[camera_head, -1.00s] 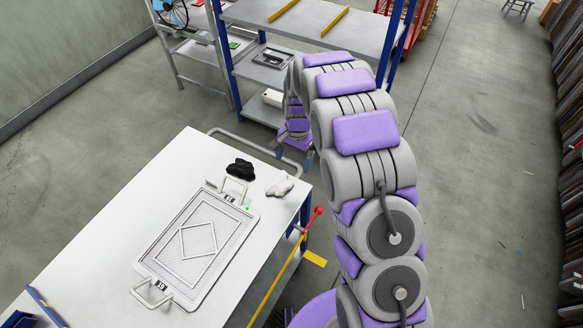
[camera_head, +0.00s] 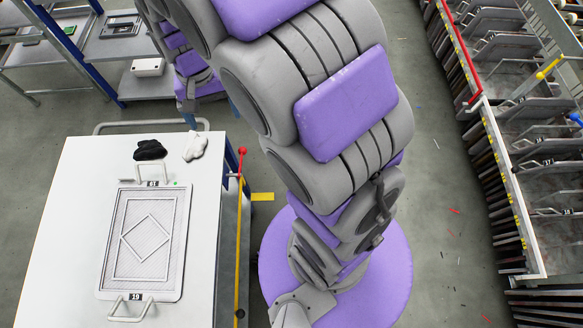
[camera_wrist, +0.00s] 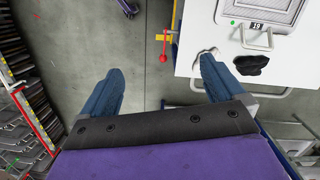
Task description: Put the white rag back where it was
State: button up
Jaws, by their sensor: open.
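The white rag (camera_head: 195,147) lies crumpled on the white table (camera_head: 60,215) near its far right corner. It sits just right of a black rag (camera_head: 150,150). In the wrist view the white rag (camera_wrist: 212,51) shows at the table's edge, partly covered by the right blue finger. My gripper (camera_wrist: 161,63) is open with its fingers wide apart, and grey floor shows between them. It holds nothing. In the head view my gripper is mostly hidden by the arm, beyond the table's far right side.
A framed panel tray (camera_head: 143,240) with handles fills the table's middle. A grey shelf (camera_head: 110,50) stands behind.

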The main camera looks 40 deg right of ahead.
jog(key=s+d+r+n, duration=0.2)
jog(key=s, duration=1)
jog(key=s+d+r+n, duration=0.1)
jog(key=s+d+r, duration=0.2)
jog(key=s, duration=0.8)
jog(key=shift+s+d+n, duration=0.25)
jog(key=shift+s+n, duration=0.15)
